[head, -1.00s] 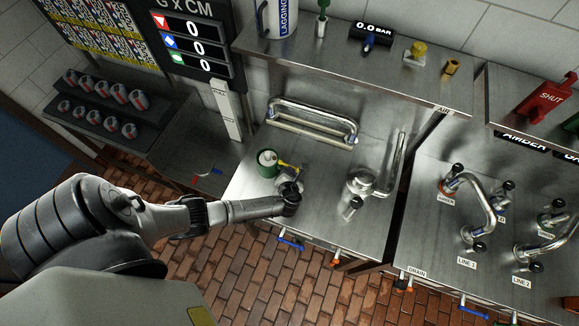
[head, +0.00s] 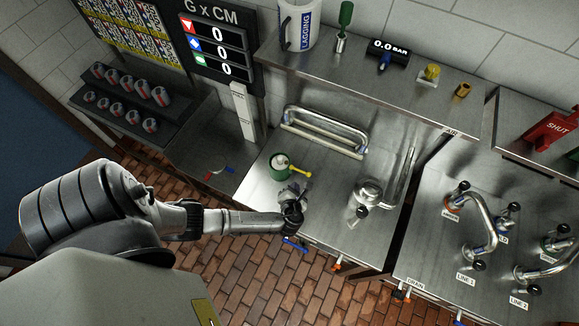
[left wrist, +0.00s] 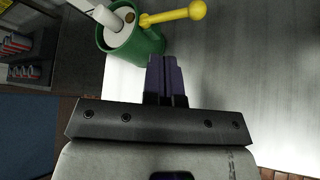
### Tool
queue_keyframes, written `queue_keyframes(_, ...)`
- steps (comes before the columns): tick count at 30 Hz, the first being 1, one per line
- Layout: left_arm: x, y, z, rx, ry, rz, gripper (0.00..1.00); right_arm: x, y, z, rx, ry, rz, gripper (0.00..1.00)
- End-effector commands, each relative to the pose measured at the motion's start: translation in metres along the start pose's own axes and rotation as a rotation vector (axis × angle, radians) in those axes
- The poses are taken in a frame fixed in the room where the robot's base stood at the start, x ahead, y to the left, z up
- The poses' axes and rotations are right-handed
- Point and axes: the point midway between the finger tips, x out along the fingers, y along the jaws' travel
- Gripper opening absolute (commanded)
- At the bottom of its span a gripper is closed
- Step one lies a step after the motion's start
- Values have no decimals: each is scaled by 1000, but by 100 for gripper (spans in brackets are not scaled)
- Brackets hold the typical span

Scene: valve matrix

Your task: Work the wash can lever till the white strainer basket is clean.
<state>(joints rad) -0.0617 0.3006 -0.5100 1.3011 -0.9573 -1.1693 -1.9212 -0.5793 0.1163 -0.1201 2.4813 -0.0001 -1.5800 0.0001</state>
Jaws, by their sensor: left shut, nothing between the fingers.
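The wash can is the green can (head: 281,167) standing on the steel bench in the head view. Its yellow lever (head: 302,172) sticks out to the right and ends in a round knob. A white piece (head: 280,160) stands in the can's mouth and looks like the strainer basket; how clean it is cannot be told. My left gripper (head: 298,188) is just in front of the can and lever, shut and empty. In the left wrist view its dark fingers (left wrist: 166,72) are apart from the lever (left wrist: 175,16) and below the green can (left wrist: 146,44). My right gripper is not in view.
A chrome rail (head: 326,132) lies behind the can. A metal pot-like fitting (head: 369,193) stands to the right on the bench, with clear steel between. A shelf (head: 370,75) runs above. Blue and orange handles stick out at the front edge.

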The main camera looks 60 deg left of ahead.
Motion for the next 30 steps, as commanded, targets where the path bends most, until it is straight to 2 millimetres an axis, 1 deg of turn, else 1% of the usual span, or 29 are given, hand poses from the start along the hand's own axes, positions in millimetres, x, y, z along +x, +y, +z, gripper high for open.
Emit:
queue_keyframes(1,-10,2,-1,-1,0,-3,0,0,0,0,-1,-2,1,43)
queue_keyframes(6,-34,8,-2,0,-1,-2,0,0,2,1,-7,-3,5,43)
queue_keyframes(12,-53,12,-2,0,-2,-1,0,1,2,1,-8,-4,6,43)
queue_keyframes(18,-59,14,-2,0,-1,1,0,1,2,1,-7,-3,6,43)
queue_keyframes(30,-59,14,-2,0,-1,0,0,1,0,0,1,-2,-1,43)
